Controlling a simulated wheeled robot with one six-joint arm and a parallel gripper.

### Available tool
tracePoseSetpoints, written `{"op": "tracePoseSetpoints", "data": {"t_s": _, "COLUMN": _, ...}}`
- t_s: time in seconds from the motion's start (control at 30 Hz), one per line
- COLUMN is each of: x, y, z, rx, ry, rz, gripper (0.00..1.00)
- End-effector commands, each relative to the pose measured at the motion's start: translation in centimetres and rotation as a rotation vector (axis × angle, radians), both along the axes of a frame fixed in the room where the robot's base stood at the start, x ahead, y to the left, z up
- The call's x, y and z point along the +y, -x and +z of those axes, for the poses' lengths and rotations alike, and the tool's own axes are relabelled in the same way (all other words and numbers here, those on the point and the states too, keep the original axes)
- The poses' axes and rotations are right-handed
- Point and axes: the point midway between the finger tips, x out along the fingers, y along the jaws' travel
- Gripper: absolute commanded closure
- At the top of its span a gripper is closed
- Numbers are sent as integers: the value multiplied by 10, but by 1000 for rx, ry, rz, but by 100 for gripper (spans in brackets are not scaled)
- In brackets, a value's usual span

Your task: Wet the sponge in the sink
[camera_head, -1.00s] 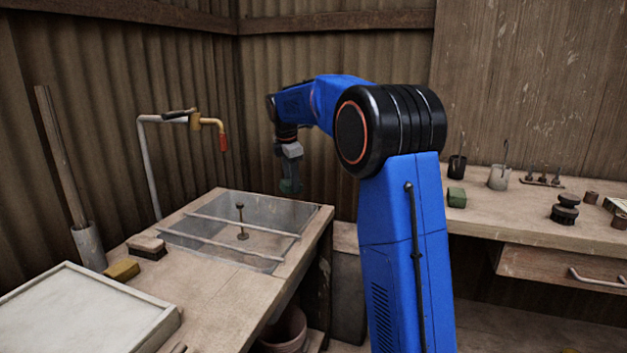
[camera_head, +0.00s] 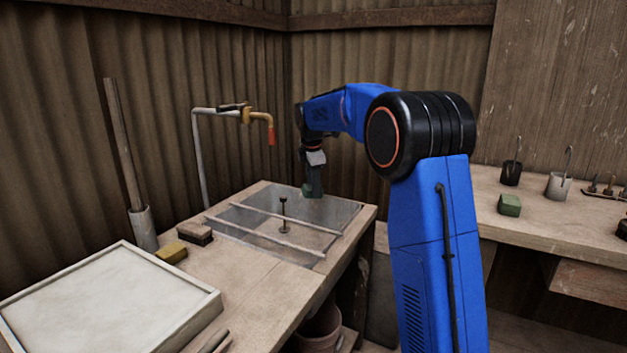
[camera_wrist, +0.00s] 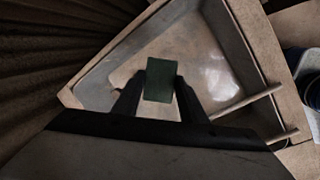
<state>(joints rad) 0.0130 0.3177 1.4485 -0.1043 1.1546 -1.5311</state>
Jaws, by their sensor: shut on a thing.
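My gripper (camera_head: 312,178) is shut on a dark green block, the sponge (camera_wrist: 160,72), seen between the two fingers in the wrist view. In the head view, the gripper points down over the far right part of the sink (camera_head: 345,214), at about rim height. I cannot tell whether the sponge touches the basin. The grey sink, which also shows in the wrist view (camera_wrist: 240,62), has two thin bars across it and a dark upright stem inside. The brass tap (camera_head: 262,117) with a red end stands behind the sink, left of my gripper.
A yellow block (camera_head: 172,252) and a brush (camera_head: 195,233) lie left of the sink, near a white tray (camera_head: 212,303). A pole stands in a holder (camera_head: 143,230). The right bench holds a green block (camera_head: 509,205) and cups (camera_head: 559,186).

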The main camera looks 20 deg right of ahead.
Motion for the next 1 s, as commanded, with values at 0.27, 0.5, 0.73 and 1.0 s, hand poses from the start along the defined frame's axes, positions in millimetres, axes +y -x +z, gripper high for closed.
{"op": "tracePoseSetpoints", "data": {"t_s": 0.27, "x": 0, "y": 0, "z": -23, "rx": 2, "ry": 0, "rz": 0, "gripper": 80}}
{"op": "tracePoseSetpoints", "data": {"t_s": 0.5, "x": 0, "y": 1, "z": -42, "rx": 2, "ry": 0, "rz": 1, "gripper": 80}}
{"op": "tracePoseSetpoints", "data": {"t_s": 0.73, "x": 0, "y": 0, "z": -61, "rx": 2, "ry": 0, "rz": 1, "gripper": 80}}
{"op": "tracePoseSetpoints", "data": {"t_s": 1.0, "x": 0, "y": 0, "z": -82, "rx": 1, "ry": 0, "rz": 0, "gripper": 80}}
